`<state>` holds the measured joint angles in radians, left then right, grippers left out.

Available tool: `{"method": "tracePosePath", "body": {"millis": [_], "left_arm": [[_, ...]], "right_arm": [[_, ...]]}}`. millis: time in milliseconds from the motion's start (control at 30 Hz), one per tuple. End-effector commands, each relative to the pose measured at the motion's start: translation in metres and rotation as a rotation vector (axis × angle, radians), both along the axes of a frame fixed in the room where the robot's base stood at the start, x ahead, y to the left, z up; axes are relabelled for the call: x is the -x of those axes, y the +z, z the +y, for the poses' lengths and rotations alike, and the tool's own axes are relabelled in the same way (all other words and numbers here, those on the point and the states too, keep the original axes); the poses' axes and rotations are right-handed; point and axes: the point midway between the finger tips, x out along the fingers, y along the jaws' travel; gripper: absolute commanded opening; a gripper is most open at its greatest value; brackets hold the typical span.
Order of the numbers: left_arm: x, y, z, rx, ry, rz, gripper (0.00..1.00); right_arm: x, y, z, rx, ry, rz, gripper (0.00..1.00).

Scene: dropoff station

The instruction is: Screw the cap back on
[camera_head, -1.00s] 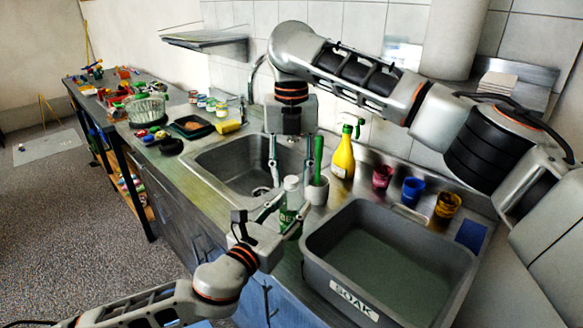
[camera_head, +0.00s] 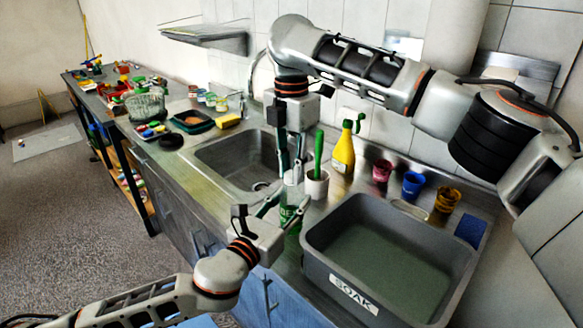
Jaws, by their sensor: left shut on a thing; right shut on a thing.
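A bottle with a green label (camera_head: 289,217) stands upright at the counter's front, left of the soak tub. My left gripper (camera_head: 284,207) comes in from the front left and is shut on the bottle's body, a finger on each side. My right gripper (camera_head: 291,180) points straight down over the bottle, its fingertips at the bottle's top. It is shut on the pale cap there, which is mostly hidden by the fingers. I cannot tell how far the cap sits on the neck.
A grey tub marked SOAK (camera_head: 335,275) stands close on the right. A white holder with a green-handled brush (camera_head: 317,187) and a yellow spray bottle (camera_head: 344,155) stand just behind. The sink (camera_head: 215,155) lies behind left. Several paint cups, including a blue cup (camera_head: 412,185), line the back right.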

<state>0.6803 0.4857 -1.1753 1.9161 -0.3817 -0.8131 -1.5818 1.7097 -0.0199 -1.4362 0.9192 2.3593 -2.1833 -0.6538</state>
Motion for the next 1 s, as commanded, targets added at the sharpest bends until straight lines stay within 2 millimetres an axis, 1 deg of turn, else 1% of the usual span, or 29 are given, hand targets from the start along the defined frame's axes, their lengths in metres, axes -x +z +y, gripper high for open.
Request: {"method": "tracePosePath", "body": {"millis": [100, 600, 733, 867, 900, 967, 1000], "left_arm": [[-0.0001, 0.0001, 0.0002, 0.0, 0.0, 0.0, 0.0], [-0.0002, 0.0001, 0.0001, 0.0, 0.0, 0.0, 0.0], [-0.0001, 0.0001, 0.0002, 0.0, 0.0, 0.0, 0.0], [-0.0001, 0.0001, 0.0002, 0.0, 0.0, 0.0, 0.0], [-0.0001, 0.0001, 0.0002, 0.0, 0.0, 0.0, 0.0], [-0.0001, 0.0001, 0.0002, 0.0, 0.0, 0.0, 0.0], [-0.0001, 0.0001, 0.0002, 0.0, 0.0, 0.0, 0.0]], "right_arm": [[0.0, 0.0002, -0.0003, 0.0, -0.226, 0.0, 0.0], [-0.0004, 0.0, -0.0001, -0.001, -1.186, -0.001, 0.0], [-0.0002, -0.0005, -0.0002, 0.0, -1.379, 0.0, 0.0], [-0.0001, -0.0008, 0.0001, 0.0, -1.376, 0.001, 0.0], [-0.0001, -0.0008, 0.0001, 0.0, -1.375, 0.001, 0.23], [-0.0001, -0.0008, 0.0, -0.001, -1.375, 0.001, 0.38], [-0.0001, -0.0008, 0.0001, -0.001, -1.374, 0.001, 0.4]]}}
